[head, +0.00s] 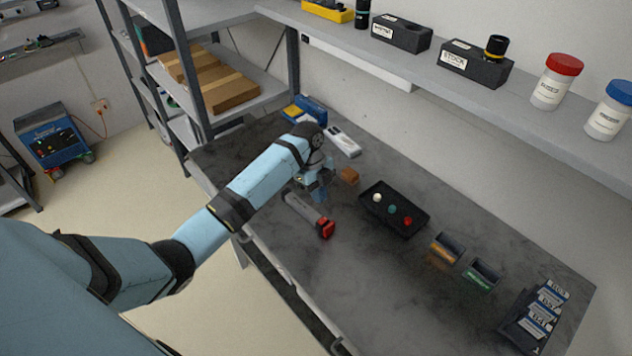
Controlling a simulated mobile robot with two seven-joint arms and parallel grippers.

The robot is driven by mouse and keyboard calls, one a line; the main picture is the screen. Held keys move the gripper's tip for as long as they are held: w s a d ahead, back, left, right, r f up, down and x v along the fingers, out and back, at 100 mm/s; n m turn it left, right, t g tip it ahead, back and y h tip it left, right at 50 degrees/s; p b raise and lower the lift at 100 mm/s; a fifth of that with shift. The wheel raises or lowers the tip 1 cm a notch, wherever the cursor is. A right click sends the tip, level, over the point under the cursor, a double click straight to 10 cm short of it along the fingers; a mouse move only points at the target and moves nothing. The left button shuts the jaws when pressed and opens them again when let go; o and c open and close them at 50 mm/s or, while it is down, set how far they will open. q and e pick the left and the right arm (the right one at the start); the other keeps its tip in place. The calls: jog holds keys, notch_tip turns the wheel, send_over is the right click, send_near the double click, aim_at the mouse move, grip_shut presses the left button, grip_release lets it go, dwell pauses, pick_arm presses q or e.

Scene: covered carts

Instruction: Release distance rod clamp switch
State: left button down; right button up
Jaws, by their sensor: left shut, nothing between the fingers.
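A grey elongated device (303,212) with a red end block (326,229) lies on the dark workbench (380,285), near its front edge. It may be the distance rod with its clamp. I cannot make out a separate switch at this size. My left gripper (321,196) points down just beside and above the device's far part. Its fingers are shut with nothing between them, and I cannot tell whether they touch the device. The gripper and wrist hide some of the bench behind them. My right gripper is not in view.
A black tray (407,225) with white, teal and red knobs lies right of the gripper. A small brown block (349,176) is nearby. An orange bin (444,250) and a green bin (481,275) stand farther right. A shelf (430,78) overhangs the bench. The bench's front middle is clear.

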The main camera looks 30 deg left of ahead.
aim_at(321, 222)
pick_arm(q)
jog(key=x, duration=0.6)
jog(key=shift+a+f, duration=0.15)
jog(key=shift+a, duration=0.15)
jog(key=shift+s+f, duration=0.1)
jog(key=shift+f, duration=0.55)
